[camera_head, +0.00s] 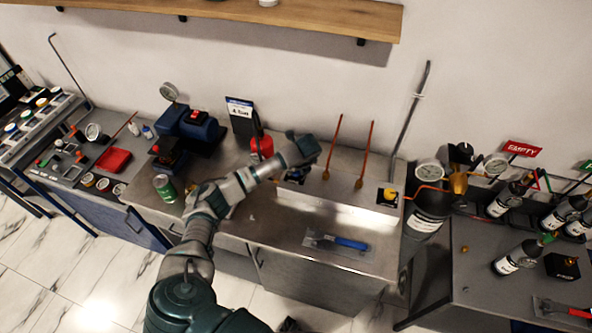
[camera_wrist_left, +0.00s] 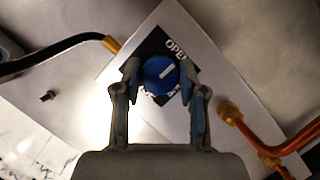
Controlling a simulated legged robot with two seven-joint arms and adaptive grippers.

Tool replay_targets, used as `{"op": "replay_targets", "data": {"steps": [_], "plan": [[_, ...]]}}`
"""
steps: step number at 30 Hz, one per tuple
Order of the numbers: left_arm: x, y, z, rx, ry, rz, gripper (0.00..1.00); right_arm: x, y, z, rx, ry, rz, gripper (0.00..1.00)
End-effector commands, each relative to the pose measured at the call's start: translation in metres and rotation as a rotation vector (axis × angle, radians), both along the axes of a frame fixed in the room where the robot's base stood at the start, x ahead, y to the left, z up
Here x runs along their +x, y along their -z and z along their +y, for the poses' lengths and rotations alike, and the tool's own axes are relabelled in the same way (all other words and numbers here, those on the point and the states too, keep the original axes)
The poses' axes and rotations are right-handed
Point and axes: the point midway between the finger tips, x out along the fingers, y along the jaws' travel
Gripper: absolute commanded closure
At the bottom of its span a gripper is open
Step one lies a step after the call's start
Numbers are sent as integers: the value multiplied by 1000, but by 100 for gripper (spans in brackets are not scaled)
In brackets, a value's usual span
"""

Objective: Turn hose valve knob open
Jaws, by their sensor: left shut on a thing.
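In the left wrist view a round blue knob (camera_wrist_left: 157,84) with a white pointer mark sits on a black label plate (camera_wrist_left: 181,44) reading "OPEN" at its upper right. The pointer mark slants toward the upper right, roughly toward that word. Lower lettering is mostly hidden by the knob. My left gripper (camera_wrist_left: 160,80) is shut on the knob, one finger on each side. In the head view my left arm reaches over the metal bench to the silver panel (camera_head: 340,203), and the hand hides most of the knob. My right gripper is not in view.
A yellow knob (camera_head: 390,194) sits at the panel's right end. Copper pipes (camera_head: 367,150) rise behind the panel. A green can (camera_head: 165,188) and a red container (camera_head: 262,147) stand near my arm. A blue-handled tool (camera_head: 338,243) lies on the bench front.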

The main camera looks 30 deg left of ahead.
Motion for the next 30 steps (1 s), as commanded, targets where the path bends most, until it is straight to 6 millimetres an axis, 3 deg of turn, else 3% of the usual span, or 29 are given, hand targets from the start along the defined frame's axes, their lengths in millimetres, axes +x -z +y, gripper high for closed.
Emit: {"op": "replay_targets", "data": {"steps": [21, 22, 24, 30], "plan": [[-3, 5, -3, -3, -66, 14, 94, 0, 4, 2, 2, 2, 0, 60], [-3, 5, -3, -3, -66, 14, 52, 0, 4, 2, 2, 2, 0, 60], [-2, 4, -3, -2, -66, 11, 34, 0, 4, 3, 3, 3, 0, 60], [-1, 2, -2, -2, -67, 6, 34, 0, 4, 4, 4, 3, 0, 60]]}}
